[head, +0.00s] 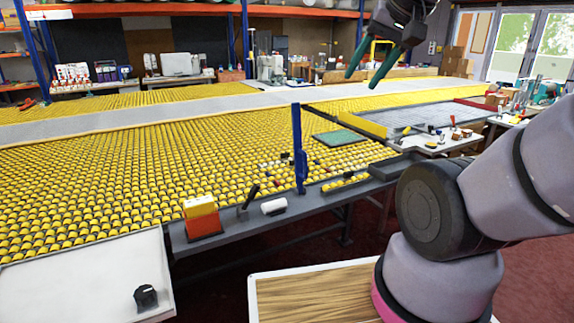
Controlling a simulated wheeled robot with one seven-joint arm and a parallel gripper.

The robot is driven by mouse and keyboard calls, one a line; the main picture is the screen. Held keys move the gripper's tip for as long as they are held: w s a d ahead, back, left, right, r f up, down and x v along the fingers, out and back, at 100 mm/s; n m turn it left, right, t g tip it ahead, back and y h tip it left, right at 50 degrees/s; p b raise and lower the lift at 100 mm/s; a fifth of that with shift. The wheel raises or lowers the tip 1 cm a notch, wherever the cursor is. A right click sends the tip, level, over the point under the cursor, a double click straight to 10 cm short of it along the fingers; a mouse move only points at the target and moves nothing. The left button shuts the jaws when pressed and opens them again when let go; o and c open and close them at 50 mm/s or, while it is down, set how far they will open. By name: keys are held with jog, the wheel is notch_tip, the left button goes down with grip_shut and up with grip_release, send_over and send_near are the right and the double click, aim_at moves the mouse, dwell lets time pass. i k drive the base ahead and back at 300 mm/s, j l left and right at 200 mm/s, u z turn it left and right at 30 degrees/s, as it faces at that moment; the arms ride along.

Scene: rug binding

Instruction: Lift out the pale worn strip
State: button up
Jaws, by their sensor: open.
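My gripper (361,82) hangs at the top, right of centre, with its two dark green fingers apart and nothing between them. It is above the roller table in the picture, and its height over the table cannot be told. A long pale grey-white band (190,106) lies across the yellow roller table (110,185), running from the left edge toward the back right. Whether this band is the worn strip cannot be told. Several small pale and dark pieces (285,163) lie among the rollers left of a blue post, too small to make out.
The upright blue post (299,150) stands at the table's front edge. A green mat (339,138) lies behind it. An orange, yellow and white block (202,216), a white roll (274,207) and a dark tray (393,166) sit along the front ledge. A black object (146,297) rests on a white surface, front left.

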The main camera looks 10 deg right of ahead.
aim_at(285, 156)
jog(key=i+l+u, duration=0.1)
jog(key=l, duration=0.25)
jog(key=i+l, duration=0.3)
jog(key=i+l+u, duration=0.15)
jog(key=l, duration=0.25)
jog(key=i+l+u, duration=0.1)
jog(key=i+l, duration=0.15)
jog(key=l, duration=0.15)
jog(key=i+l, duration=0.15)
jog(key=l, duration=0.2)
jog(key=i+l+u, duration=0.15)
jog(key=l, duration=0.25)
jog(key=i+l+u, duration=0.1)
jog(key=l, duration=0.3)
jog(key=i, duration=0.1)
